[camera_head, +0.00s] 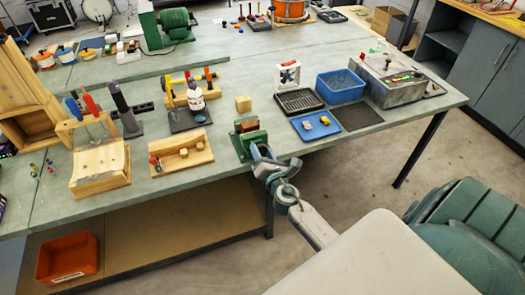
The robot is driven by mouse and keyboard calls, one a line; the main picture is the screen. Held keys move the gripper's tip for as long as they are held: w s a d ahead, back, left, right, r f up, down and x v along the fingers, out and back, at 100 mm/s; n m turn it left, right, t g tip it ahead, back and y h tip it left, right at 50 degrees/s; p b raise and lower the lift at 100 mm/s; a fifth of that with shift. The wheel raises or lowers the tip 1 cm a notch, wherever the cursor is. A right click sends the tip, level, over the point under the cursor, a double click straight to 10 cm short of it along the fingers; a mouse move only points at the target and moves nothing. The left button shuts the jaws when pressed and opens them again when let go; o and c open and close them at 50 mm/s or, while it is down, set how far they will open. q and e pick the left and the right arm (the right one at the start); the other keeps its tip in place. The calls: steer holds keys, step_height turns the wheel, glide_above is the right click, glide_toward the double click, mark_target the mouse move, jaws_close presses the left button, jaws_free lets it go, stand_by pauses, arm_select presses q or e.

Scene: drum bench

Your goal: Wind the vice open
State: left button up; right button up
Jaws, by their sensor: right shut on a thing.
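The green vice (243,147) is fixed at the front edge of the grey-green bench. A reddish-brown block (246,124) shows at the top of the vice, at its jaws; I cannot tell how wide the jaws stand. My right gripper (262,158) is at the front of the vice, low by the bench edge, shut on the vice's handle. The handle is mostly hidden by the gripper and too small to make out. My left gripper is not in view.
A wooden tray (196,158) with small blocks stands left of the vice, and a wooden cube (243,104) behind it. A blue tray (316,132), black crate (299,103) and blue bin (341,92) stand to the right. An orange bin (67,258) sits on the lower shelf.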

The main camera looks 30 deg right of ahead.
steer(key=shift+r+n, duration=0.25)
steer(key=shift+n, duration=0.35)
steer(key=shift+w, duration=0.1)
steer(key=o, duration=0.9)
steer(key=shift+o, duration=0.4)
steer(key=shift+w+f, duration=0.1)
steer(key=shift+f, duration=0.1)
steer(key=b+v, duration=0.2)
steer(key=v, duration=0.8)
steer(key=shift+s+b, duration=0.3)
steer(key=shift+s, duration=0.1)
